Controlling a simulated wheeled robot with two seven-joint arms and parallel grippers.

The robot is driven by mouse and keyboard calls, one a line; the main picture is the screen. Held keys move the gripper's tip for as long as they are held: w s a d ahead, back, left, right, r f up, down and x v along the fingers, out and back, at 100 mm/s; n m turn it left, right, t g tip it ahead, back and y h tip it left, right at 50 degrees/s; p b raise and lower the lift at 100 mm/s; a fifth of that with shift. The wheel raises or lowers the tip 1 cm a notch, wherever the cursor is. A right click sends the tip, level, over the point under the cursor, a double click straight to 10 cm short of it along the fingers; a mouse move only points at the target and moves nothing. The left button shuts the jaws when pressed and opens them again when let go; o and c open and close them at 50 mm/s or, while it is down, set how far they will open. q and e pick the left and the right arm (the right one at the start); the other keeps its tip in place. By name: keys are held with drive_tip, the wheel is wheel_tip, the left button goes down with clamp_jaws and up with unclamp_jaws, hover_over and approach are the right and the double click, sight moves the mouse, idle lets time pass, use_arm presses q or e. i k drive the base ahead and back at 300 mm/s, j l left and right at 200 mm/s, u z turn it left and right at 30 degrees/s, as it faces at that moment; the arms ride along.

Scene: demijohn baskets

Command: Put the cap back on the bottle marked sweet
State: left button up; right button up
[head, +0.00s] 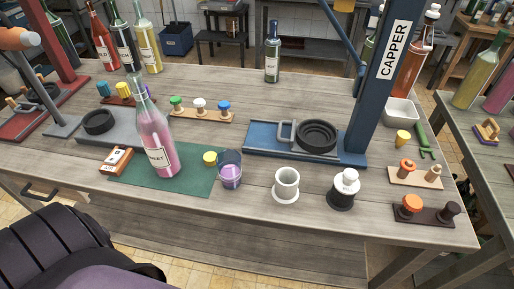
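A tall clear bottle (163,141) with pink liquid stands upright on the green mat (200,183) at the left of the table. Its pale label (156,157) is turned partly aside; the letters that show look like the end of "SWEET". I see no cap on its narrow neck. A small yellow cap-like piece (210,158) lies on the mat right of the bottle, beside a small bucket of purple liquid (230,170). Another yellow piece (403,136) stands at the right, near a white dish (401,112). Neither of my grippers is in view.
A blue capper stand (386,75) rises at the right, its base holding a black ring (317,135). A white cup (286,185), a dark-based white bottle (344,188) and stopper boards (424,212) stand at the front right. Several bottles (149,47) stand at the back left.

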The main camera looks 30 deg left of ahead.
sight(153, 130)
drive_tip(key=k+j+z, duration=0.5)
drive_tip(key=j+z, duration=0.2)
drive_tip(key=j, duration=0.2)
drive_tip(key=k+j+z, duration=0.3)
drive_tip(key=k+j, duration=0.4)
drive_tip(key=k+j+z, duration=0.05)
drive_tip(key=k, duration=0.05)
